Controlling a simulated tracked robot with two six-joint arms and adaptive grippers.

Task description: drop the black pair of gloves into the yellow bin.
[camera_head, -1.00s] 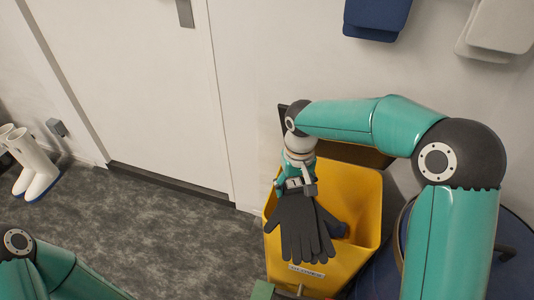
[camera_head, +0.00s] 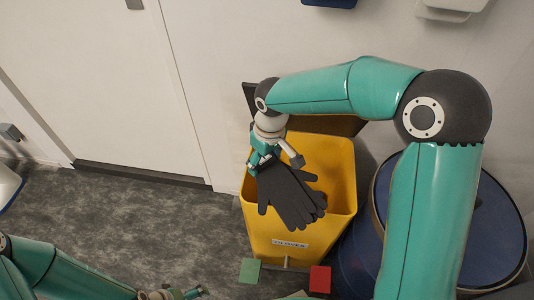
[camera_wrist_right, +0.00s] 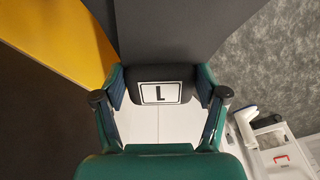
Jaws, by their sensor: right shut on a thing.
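The black pair of gloves (camera_head: 288,193) hangs fingers down from my right gripper (camera_head: 274,158), over the mouth of the yellow bin (camera_head: 340,158). My right gripper is shut on the cuff end. In the right wrist view the gripper (camera_wrist_right: 160,92) pinches the cuff, which bears a white "L" label, and the dark gloves (camera_wrist_right: 170,35) extend beyond it. The yellow bin wall (camera_wrist_right: 70,35) shows beside them. The gloves hide part of the bin's inside. My left gripper (camera_head: 178,294) is only partly in view at the bottom edge; its jaws are unclear.
A blue round drum (camera_head: 498,220) stands right of the bin. A green block (camera_head: 250,270) and a red block (camera_head: 320,279) are in front of it. A white door (camera_head: 95,90) is behind left; the grey floor (camera_head: 150,225) there is clear.

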